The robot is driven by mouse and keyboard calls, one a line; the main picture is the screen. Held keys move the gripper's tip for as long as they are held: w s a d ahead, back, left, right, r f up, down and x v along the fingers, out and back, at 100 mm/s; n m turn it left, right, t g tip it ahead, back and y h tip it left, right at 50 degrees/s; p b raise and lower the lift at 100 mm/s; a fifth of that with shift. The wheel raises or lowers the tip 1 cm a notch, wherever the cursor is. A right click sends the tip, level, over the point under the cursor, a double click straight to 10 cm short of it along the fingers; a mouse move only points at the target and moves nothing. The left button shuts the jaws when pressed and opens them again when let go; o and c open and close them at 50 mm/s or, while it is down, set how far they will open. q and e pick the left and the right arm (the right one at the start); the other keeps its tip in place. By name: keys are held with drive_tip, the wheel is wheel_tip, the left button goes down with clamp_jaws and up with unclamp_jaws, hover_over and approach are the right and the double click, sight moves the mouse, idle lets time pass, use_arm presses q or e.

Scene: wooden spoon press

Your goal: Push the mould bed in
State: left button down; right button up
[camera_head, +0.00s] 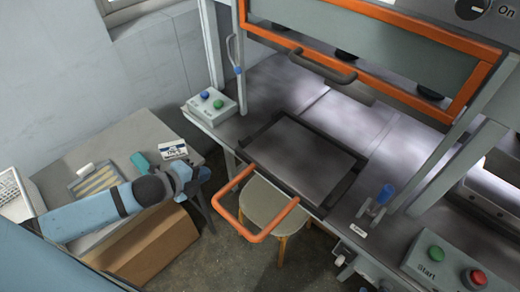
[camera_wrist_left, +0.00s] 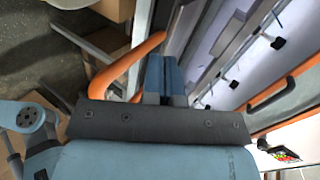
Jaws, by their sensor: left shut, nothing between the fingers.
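The mould bed (camera_head: 300,158) is a dark framed plate, pulled out over the front of the press table. Its orange U-shaped handle (camera_head: 263,237) sticks out towards the front left. My left gripper (camera_head: 204,174) is just left of the handle, shut and empty. In the left wrist view, the blue fingers (camera_wrist_left: 163,62) are together beside the orange handle (camera_wrist_left: 110,76); I cannot tell whether they touch it. My right gripper is not in view.
The raised orange-framed guard (camera_head: 365,75) has a dark handle. A grey button box (camera_head: 210,104) stands left of the bed; a Start box (camera_head: 440,262) is at the lower right. A stool (camera_head: 270,203) stands under the handle. A side table (camera_head: 130,133) holds small items.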

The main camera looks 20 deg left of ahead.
use_arm(q)
drive_tip(key=w, duration=0.1)
drive_tip(key=p, duration=0.1)
approach(244, 153)
drive_tip(key=shift+m, duration=0.4)
drive_tip(key=w+f, duration=0.1)
drive_tip(key=w+d+f, duration=0.1)
drive_tip(key=f, duration=0.1)
drive_tip(key=shift+w+f, duration=0.25)
drive_tip(key=shift+f, duration=0.05)
drive_tip(key=shift+w+d+r+p, duration=0.1)
drive_tip(key=shift+w+d+p, duration=0.1)
drive_tip(key=shift+w, duration=0.3)
drive_tip(key=shift+w+d+p, duration=0.15)
drive_tip(key=shift+w, duration=0.4)
drive_tip(key=shift+w+d, duration=0.2)
drive_tip(key=shift+w, duration=0.35)
